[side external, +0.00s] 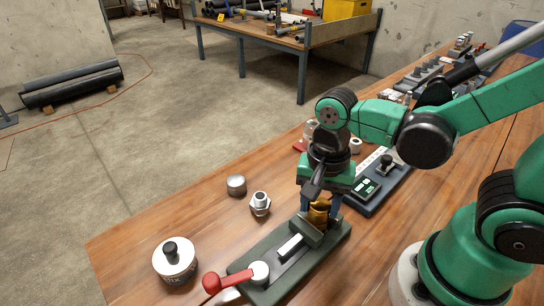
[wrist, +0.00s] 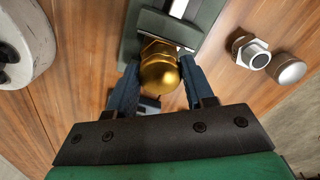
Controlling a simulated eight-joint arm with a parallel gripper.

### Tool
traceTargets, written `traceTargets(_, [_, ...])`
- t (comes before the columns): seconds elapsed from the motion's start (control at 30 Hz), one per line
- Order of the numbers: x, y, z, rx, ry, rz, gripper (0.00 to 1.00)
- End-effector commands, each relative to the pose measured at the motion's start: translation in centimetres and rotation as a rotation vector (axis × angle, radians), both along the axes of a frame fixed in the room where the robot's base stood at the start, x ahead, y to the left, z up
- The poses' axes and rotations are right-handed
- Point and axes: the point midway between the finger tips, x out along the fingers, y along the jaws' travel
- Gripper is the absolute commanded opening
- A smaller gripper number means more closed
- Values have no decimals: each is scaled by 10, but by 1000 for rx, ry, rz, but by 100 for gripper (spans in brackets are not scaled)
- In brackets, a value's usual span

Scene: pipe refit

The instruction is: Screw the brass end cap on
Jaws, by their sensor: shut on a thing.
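The brass end cap (side external: 319,212) is at the far end of the dark green vise (side external: 262,283) on the wooden bench. In the wrist view the rounded golden cap (wrist: 161,76) sits between the two blue fingers of my gripper (wrist: 158,85), right against the vise jaw. My gripper (side external: 320,204) points down over the cap and is shut on it. Any pipe thread behind the cap is hidden, so I cannot tell how the cap sits on it.
A red-knobbed handle (side external: 212,283) sticks out at the vise's near end. A silver hex fitting (side external: 260,204), a grey round cap (side external: 236,185) and a white round weight with a black knob (side external: 174,260) stand left of the vise. A device with a green display (side external: 366,188) is behind my gripper.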

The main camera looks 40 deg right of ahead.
Motion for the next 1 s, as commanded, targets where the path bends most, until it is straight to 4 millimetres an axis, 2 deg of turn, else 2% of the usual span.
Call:
traceTargets(0.3, [0,0,0,0,0,-47,0])
traceTargets(0.63, [0,0,0,0,-1,-501,0])
traceTargets(1.0, [0,0,0,0,0,-579,0])
